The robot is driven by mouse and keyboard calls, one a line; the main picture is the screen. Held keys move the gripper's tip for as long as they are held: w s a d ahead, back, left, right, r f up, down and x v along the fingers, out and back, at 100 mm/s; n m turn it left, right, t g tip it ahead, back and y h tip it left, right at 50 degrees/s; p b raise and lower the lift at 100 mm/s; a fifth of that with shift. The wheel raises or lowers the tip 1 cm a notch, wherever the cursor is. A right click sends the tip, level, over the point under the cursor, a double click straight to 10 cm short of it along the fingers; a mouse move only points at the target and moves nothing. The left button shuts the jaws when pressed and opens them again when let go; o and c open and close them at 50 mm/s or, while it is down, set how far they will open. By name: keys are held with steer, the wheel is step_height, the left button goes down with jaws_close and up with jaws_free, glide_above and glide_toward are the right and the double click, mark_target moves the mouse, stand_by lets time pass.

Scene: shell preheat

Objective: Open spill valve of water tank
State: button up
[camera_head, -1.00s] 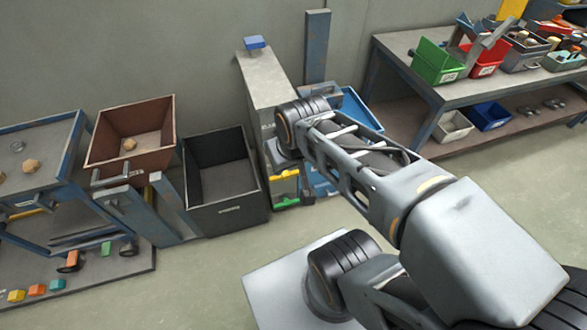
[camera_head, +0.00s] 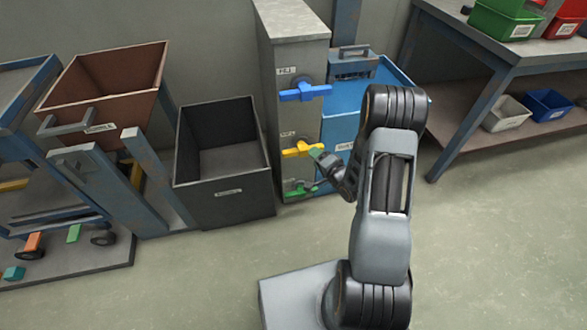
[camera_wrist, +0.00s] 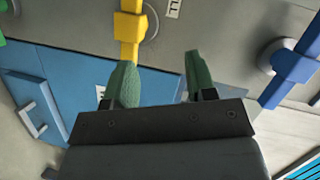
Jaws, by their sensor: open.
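The grey water tank (camera_head: 292,28) stands against the wall with three valve handles on its front. The blue handle (camera_head: 305,92) is at the top, the yellow handle (camera_head: 302,149) below it and the green handle (camera_head: 299,188) lowest. Their labels are too small to read. My gripper (camera_head: 317,155) is close to the right end of the yellow handle. In the wrist view my gripper (camera_wrist: 158,75) is open and empty. The yellow handle (camera_wrist: 130,35) lies beyond the left fingertip, not between the fingers. The blue handle (camera_wrist: 290,68) is to the right.
A blue container (camera_head: 335,130) stands right of the tank, close to my gripper. A dark open bin (camera_head: 222,193) stands left of the tank, and a brown bin (camera_head: 105,90) is farther left. A workbench (camera_head: 490,45) is at the right. The floor in front is clear.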

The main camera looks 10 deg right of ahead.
mark_target(296, 154)
step_height(296, 154, down, 7)
steer(key=s+m+t+y+b, duration=0.2)
steer(key=m+b, duration=0.1)
steer(key=b+x, duration=0.3)
steer(key=x, duration=1)
steer(key=shift+w+a+b, duration=0.15)
steer(key=shift+a+b, duration=0.15)
steer(key=shift+b, duration=0.05)
steer(key=shift+c, duration=0.4)
jaws_close()
